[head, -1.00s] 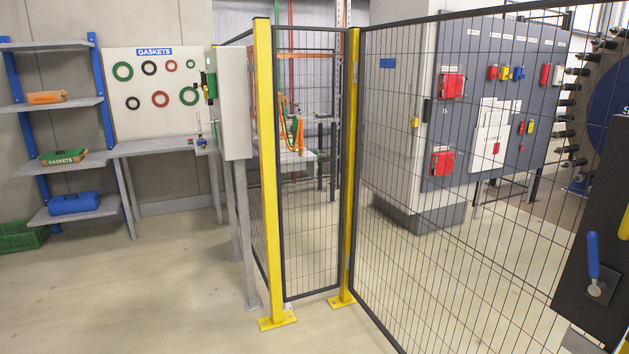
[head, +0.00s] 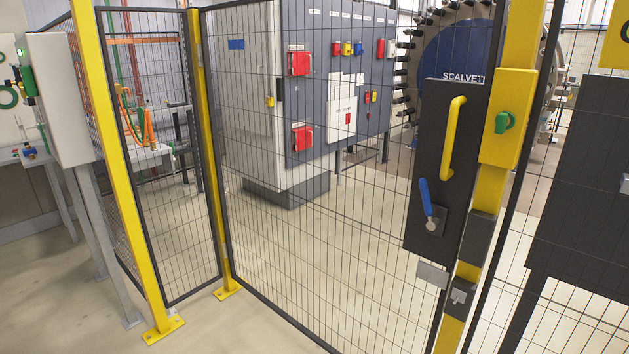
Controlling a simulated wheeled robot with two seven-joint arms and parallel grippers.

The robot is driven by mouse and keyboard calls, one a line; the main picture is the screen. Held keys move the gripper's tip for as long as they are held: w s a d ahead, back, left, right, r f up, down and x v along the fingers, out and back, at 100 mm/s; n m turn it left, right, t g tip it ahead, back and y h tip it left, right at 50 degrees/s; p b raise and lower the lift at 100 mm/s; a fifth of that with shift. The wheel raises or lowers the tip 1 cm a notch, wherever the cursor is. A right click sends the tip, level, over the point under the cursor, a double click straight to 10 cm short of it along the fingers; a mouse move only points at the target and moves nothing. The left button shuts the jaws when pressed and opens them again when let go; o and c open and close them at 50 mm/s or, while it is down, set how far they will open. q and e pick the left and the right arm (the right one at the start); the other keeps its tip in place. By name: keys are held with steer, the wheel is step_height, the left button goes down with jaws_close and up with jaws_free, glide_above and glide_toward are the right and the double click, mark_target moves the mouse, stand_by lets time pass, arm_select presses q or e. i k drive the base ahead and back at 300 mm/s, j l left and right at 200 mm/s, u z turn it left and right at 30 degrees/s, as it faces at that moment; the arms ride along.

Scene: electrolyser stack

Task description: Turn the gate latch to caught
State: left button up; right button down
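The mesh gate (head: 300,240) shows a black lock plate (head: 446,130) at its right side. On the plate is a blue lever (head: 426,198) on a grey mount; the lever points up and slightly left. A yellow pull handle (head: 453,138) stands upright above it. A yellow box with a green knob (head: 503,122) is on the yellow post to the right. A small grey fitting (head: 459,296) sits lower on that post. I cannot tell which part is named the gate latch. Neither gripper is in view.
Yellow posts (head: 122,180) with floor feet carry mesh panels at left. A grey cabinet (head: 62,100) on legs stands beside them. Behind the mesh is a dark control cabinet (head: 330,90) with red switches. A dark panel (head: 588,190) is at right. Floor at lower left is clear.

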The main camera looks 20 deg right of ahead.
mark_target(431, 224)
steer(key=z, duration=1.4)
